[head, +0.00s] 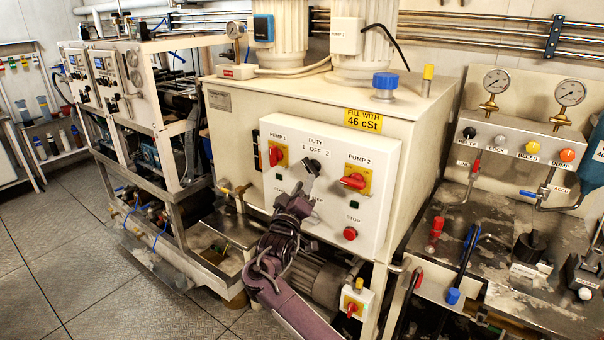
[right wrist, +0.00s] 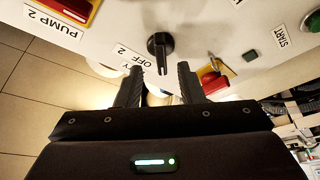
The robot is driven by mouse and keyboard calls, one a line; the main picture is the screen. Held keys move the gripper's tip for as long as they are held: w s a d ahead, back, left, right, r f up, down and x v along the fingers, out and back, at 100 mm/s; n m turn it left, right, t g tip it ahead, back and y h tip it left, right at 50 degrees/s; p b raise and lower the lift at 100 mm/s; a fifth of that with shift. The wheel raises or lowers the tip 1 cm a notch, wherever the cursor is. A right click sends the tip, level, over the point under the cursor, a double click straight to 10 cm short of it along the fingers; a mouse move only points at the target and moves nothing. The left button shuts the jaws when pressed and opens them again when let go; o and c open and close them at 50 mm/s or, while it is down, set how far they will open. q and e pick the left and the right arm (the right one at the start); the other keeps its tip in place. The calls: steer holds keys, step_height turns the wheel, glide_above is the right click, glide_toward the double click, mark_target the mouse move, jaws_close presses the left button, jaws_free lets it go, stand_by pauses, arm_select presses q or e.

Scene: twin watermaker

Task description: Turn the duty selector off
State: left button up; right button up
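The duty selector is a black knob (head: 314,166) under the labels "1 OFF 2" on the white control panel (head: 372,218). I cannot tell surely which label it points to. My right gripper (head: 307,187) reaches up to the panel just below the knob and hides part of the lettering there. In the right wrist view the panel appears upside down. The knob (right wrist: 161,48) lies ahead of my right gripper (right wrist: 159,68), its bar in line with the gap between the two spread fingers. The fingers look clear of it. My left gripper is not in view.
Red switches for pump 1 (head: 276,156) and pump 2 (head: 354,181) flank the knob on yellow plates. A red stop button (head: 350,233) sits lower right. A grey motor (head: 318,278) is below the panel. Gauges and valves (head: 530,150) stand at right.

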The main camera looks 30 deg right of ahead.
mark_target(309, 172)
steer(key=shift+p+x, duration=0.45)
steer(key=shift+x, duration=2.3)
steer(key=shift+f, duration=0.1)
jaws_close()
